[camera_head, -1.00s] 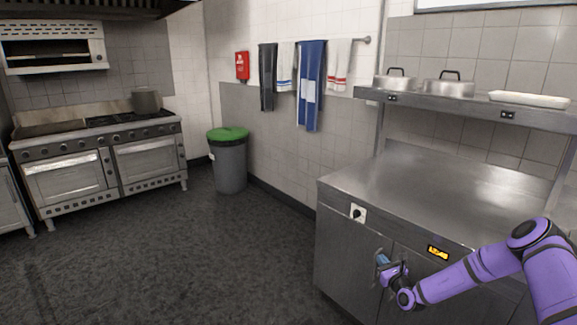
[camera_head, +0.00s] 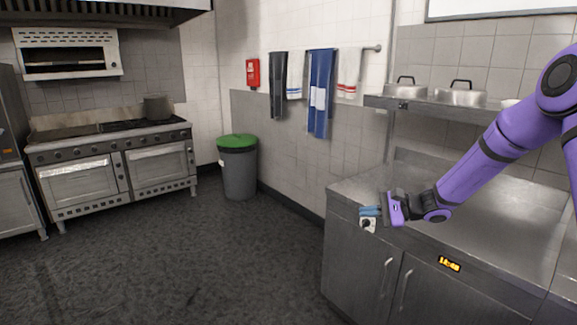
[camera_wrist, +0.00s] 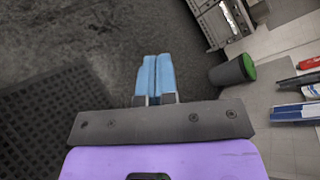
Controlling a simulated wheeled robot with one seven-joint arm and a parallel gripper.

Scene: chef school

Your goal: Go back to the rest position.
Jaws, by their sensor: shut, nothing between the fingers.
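My gripper (camera_head: 369,211) is at the end of my purple arm, in front of the near left corner of the steel counter (camera_head: 455,215) in the head view. Its blue fingers point left and cover part of the counter's control knob plate. In the wrist view the two blue fingers of my gripper (camera_wrist: 156,80) lie side by side, shut, with nothing held. Dark floor shows beyond them.
Cabinet doors (camera_head: 360,260) under the counter look closed. A shelf (camera_head: 430,107) with lidded pans hangs above it. A green-lidded bin (camera_head: 239,170) stands by the wall, and a stove (camera_head: 110,165) at the left. Open floor lies between.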

